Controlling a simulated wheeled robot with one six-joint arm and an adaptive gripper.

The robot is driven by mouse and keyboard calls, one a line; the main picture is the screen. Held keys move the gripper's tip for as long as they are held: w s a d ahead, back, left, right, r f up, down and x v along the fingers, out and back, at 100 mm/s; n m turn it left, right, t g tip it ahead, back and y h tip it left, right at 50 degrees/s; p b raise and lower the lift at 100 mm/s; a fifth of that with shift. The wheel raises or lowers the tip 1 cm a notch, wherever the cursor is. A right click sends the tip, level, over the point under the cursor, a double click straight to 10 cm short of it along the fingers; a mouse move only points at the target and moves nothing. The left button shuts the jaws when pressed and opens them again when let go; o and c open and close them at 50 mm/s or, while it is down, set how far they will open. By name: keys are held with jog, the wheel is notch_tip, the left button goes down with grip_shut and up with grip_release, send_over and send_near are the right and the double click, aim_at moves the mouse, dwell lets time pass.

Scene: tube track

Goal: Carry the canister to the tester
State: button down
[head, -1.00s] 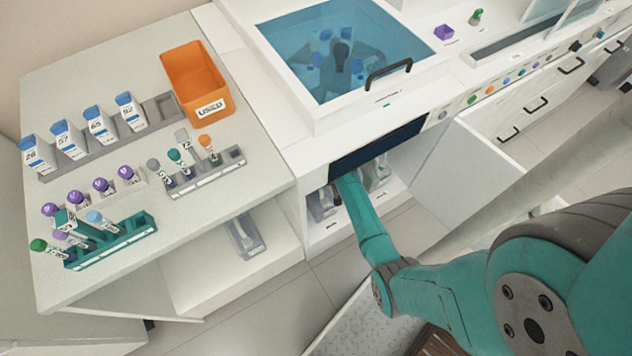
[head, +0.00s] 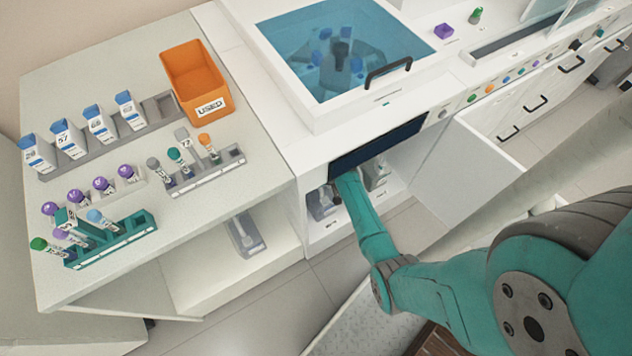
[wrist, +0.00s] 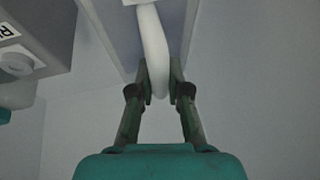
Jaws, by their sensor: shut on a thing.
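The tester appears to be the white machine (head: 290,130) with a clear blue lid; its lower cabinet stands open. My forearm reaches into that cabinet, and my gripper is hidden there in the head view. In the wrist view my gripper (wrist: 160,92) is shut on a white curved handle (wrist: 152,45), which seems to belong to a canister. The canister's body is mostly out of view or unclear. In the head view one clear canister (head: 322,204) stands left of my arm inside the cabinet, and another (head: 376,174) stands to the right.
The cabinet door (head: 470,165) is swung open to the right. Another clear container (head: 245,234) sits on the shelf under the left bench. The bench holds an orange bin (head: 192,75) marked USED, tube racks and bottles. In the wrist view a grey labelled body (wrist: 30,45) is close on the left.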

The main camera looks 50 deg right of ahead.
jog(key=c, duration=1.1)
grip_release()
jog(key=shift+o, duration=0.2)
jog(key=shift+s+a+f, duration=0.1)
jog(key=shift+s+f, duration=0.05)
jog(key=v, duration=0.7)
jog(key=shift+r, duration=0.35)
jog(key=s+a+r+n+t+h, duration=0.1)
jog(key=s+a+r+t, duration=0.15)
jog(key=s+a, duration=0.6)
jog(key=s+a+r+t+h, duration=0.2)
jog(key=s+a+r, duration=0.1)
jog(key=s+a, duration=0.5)
jog(key=s+a+r+n+t, duration=0.1)
jog(key=s+r, duration=0.3)
jog(key=r, duration=0.5)
jog(key=s+a+r+t+y, duration=0.1)
jog(key=s+r, duration=0.4)
jog(key=r, duration=0.5)
jog(key=s+a+r+n+t+y, duration=0.1)
jog(key=s+a+r+t, duration=0.2)
jog(key=r, duration=0.6)
jog(key=s+a, duration=0.1)
jog(key=s, duration=0.1)
jog(key=shift+s+r+n, duration=0.25)
jog(key=shift+r+n, duration=0.05)
jog(key=shift+r, duration=0.05)
